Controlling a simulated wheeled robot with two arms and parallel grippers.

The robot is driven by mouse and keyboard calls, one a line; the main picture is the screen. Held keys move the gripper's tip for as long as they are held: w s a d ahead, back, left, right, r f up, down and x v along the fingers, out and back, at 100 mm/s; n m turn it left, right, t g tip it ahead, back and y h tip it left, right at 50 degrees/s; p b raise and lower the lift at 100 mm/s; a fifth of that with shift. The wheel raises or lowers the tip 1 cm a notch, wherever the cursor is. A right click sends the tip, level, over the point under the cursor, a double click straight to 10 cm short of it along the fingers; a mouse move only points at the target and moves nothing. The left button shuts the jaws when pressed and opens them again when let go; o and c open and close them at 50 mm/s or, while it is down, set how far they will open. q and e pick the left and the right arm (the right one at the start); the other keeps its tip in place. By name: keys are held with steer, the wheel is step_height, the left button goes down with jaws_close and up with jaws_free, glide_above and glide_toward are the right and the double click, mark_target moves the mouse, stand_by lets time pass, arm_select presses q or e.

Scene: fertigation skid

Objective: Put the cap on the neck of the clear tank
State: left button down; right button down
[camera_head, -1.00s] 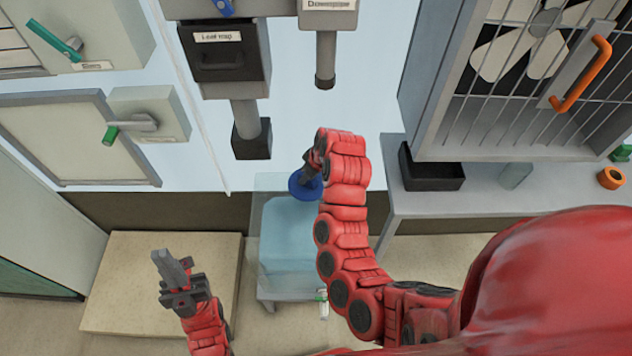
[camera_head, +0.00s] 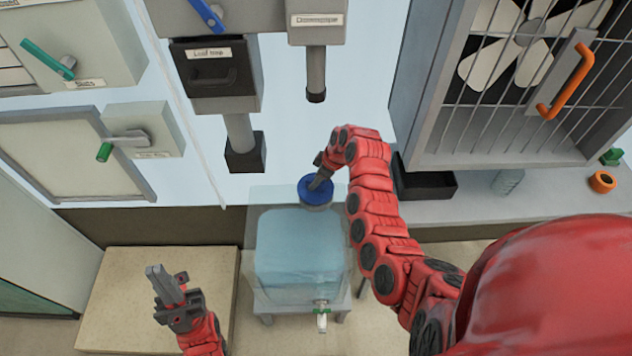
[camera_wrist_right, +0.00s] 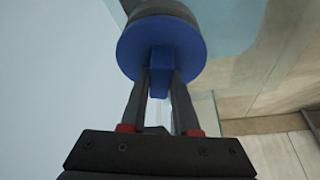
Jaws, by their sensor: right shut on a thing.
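The blue cap (camera_head: 312,194) is a round disc with a raised tab, over the top of the clear tank (camera_head: 262,290), toward its back right. The tank holds pale blue liquid and stands on a low stand. My right gripper (camera_head: 321,181) is shut on the cap's tab. In the right wrist view my right gripper (camera_wrist_right: 160,88) pinches the tab of the cap (camera_wrist_right: 150,48), and a dark round part shows beyond the disc. The neck is mostly hidden by the cap; I cannot tell whether they touch. My left gripper (camera_head: 158,278) is empty, its fingers together, left of the tank.
A grey pipe with a black end (camera_head: 246,155) hangs behind the tank at left, and a thinner pipe (camera_head: 316,75) hangs above. A black bin (camera_head: 428,186) and an orange ring (camera_head: 602,182) sit on the right bench. A beige slab (camera_head: 120,320) lies at left.

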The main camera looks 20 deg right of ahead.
steer(key=shift+f, duration=0.85)
steer(key=shift+f, duration=0.25)
steer(key=c, duration=0.7)
jaws_free()
steer(key=shift+r, duration=0.1)
steer(key=shift+o, duration=0.2)
